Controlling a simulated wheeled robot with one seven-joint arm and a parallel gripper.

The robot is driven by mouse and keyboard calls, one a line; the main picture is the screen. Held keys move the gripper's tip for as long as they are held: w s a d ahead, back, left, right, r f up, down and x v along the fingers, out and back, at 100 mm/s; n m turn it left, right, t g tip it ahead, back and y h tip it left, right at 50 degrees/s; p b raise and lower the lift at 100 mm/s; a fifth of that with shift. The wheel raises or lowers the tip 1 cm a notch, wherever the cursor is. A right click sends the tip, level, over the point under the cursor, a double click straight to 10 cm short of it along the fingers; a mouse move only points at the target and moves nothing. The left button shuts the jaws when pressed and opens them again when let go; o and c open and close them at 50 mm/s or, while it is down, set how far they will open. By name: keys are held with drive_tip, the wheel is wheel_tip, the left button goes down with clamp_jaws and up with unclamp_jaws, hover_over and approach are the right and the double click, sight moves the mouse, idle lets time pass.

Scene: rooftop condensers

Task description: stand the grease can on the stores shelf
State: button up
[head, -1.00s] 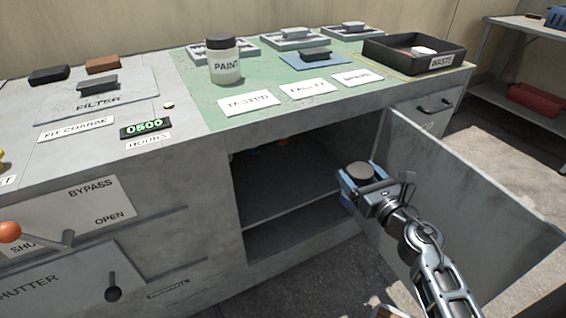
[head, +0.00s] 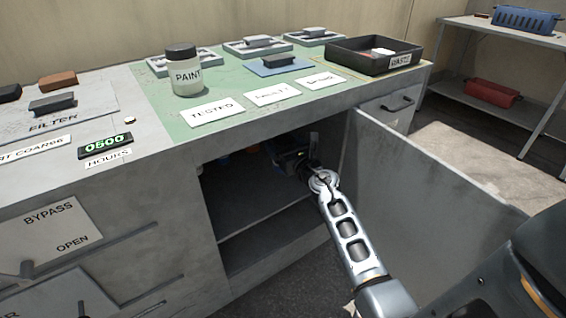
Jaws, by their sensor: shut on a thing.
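My gripper (head: 290,157) is inside the open cupboard under the bench, in its upper space near the right side. It is shut on the grease can, which showed a round grey-brown top a second ago. In the head view now the can is in the dark of the cupboard and cannot be made out clearly. The cupboard's inner shelf (head: 258,212) is a dark grey board below the gripper. I cannot tell whether the can touches it.
The open cupboard door (head: 420,185) stands to the right of my arm. Small blue and orange things (head: 222,160) sit deeper in the cupboard. On the bench are a PAINT jar (head: 187,80) and a black WASTE tray (head: 350,60). A rack (head: 490,40) stands at the far right.

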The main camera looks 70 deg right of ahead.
drive_tip(key=shift+f+b, duration=1.7)
drive_tip(key=shift+f, duration=0.45)
drive_tip(key=shift+f+b, duration=0.35)
drive_tip(key=shift+w+d+f, duration=0.1)
drive_tip(key=shift+w+d, duration=0.05)
drive_tip(key=o, duration=1.2)
